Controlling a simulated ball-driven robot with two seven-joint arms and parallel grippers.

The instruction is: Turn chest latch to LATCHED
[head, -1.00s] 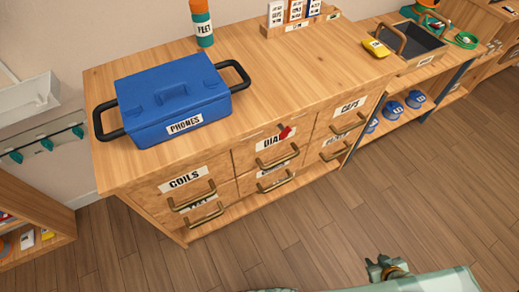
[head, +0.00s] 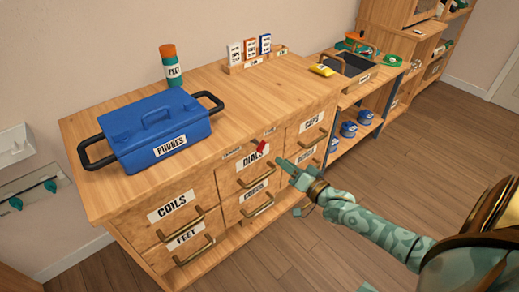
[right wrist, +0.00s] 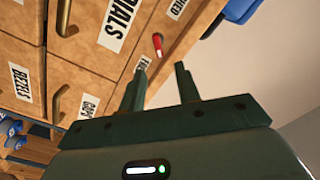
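The chest's red latch (head: 261,147) sits at the top of its front, just above the DIALS drawer (head: 250,160). It also shows in the right wrist view (right wrist: 157,45), between a small plate ending in "HED" (right wrist: 177,8) and another small plate (right wrist: 143,64) near my fingertips. Which plate the latch points to is not clear. My right gripper (head: 291,164) is in front of the chest, right of the latch and apart from it. In the right wrist view its two fingers (right wrist: 161,78) are spread and empty, pointing toward the latch.
Drawer handles, such as the DIALS handle (head: 256,180), stick out below the latch. A blue PHONES box (head: 150,130) and a FEET bottle (head: 171,68) stand on top. A lower bench (head: 355,88) adjoins on the right. The floor in front is clear.

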